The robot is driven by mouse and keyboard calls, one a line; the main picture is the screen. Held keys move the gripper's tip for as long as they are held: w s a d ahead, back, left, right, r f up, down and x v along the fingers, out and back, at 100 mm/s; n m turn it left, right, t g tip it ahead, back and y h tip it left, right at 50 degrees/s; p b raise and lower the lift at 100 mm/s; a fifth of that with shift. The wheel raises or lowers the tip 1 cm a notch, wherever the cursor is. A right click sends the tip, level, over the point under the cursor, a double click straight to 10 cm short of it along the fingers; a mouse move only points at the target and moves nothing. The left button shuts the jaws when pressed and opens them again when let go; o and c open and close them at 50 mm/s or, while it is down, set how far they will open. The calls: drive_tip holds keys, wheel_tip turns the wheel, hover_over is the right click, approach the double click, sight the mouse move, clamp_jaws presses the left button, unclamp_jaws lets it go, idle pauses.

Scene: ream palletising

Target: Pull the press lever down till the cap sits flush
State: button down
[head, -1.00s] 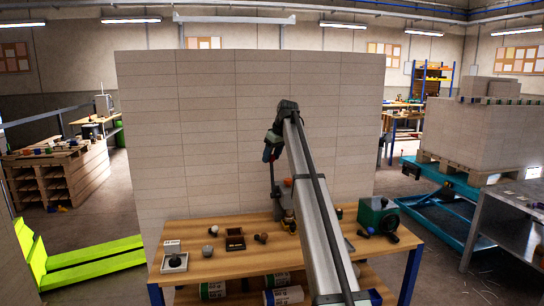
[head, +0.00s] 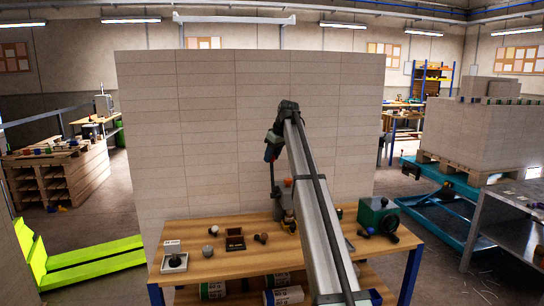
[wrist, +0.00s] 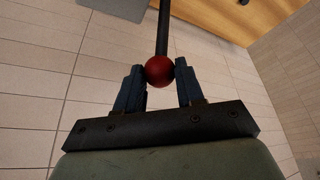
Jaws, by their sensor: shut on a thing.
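The press lever ends in a red ball knob (wrist: 160,71) on a dark rod (wrist: 163,28), seen in the wrist view. My gripper (wrist: 160,80) is shut on the red knob, with one blue finger on each side of it. In the head view my gripper (head: 271,152) is high above the table, in front of the pale block wall. The press (head: 277,205) stands at the back of the wooden table, and its lever rises upright to my gripper. My arm hides much of the press. The cap cannot be made out in either view.
The block wall (head: 215,130) stands close behind.

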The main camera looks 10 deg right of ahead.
drive_tip(key=s+f+t, duration=0.3)
drive_tip(key=s+t, duration=0.1)
drive_tip(key=s, duration=0.5)
drive_tip(key=s+f+n+t, duration=0.1)
drive_tip(key=s+f+t, duration=0.2)
drive_tip(key=s, duration=0.6)
drive_tip(key=shift+f+t+y, duration=0.3)
drive_tip(key=shift+f+t, duration=0.1)
drive_tip(key=shift+t, duration=0.6)
drive_tip(key=c, duration=0.7)
unclamp_jaws()
